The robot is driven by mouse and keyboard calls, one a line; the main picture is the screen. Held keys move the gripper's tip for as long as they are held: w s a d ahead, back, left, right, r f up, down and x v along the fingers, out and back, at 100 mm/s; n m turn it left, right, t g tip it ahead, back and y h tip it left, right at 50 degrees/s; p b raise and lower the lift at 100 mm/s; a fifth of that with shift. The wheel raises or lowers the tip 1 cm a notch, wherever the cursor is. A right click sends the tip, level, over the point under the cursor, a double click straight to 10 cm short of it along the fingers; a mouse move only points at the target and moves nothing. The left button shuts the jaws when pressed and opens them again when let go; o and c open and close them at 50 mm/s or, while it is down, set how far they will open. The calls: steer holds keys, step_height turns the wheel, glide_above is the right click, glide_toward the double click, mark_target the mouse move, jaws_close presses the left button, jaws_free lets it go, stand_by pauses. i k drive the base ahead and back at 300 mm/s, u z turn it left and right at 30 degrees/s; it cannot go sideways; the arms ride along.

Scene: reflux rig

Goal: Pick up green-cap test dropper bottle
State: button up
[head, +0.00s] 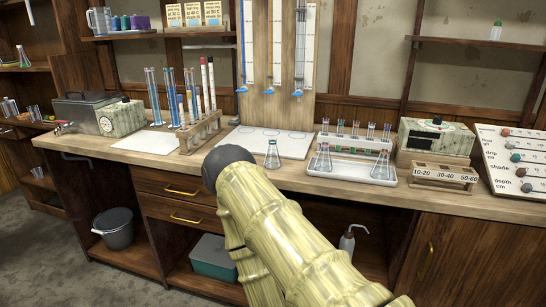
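My arm reaches up from the bottom of the head view to a dark rounded joint in front of the bench. My gripper is not visible, so I cannot see its state or its distance from the bottle.
The upper right shelf (461,41) is otherwise bare. Below it, the bench (345,187) holds a tube rack, a tray with flasks (381,166), a dial box (434,137) and a labelled wooden rack (440,174). A board with knobs (515,156) leans at right. Tall burettes stand centre.

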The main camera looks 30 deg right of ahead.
mark_target(495, 36)
steer(key=z, duration=1.8)
steer(key=i, duration=0.95)
steer(key=z, duration=0.6)
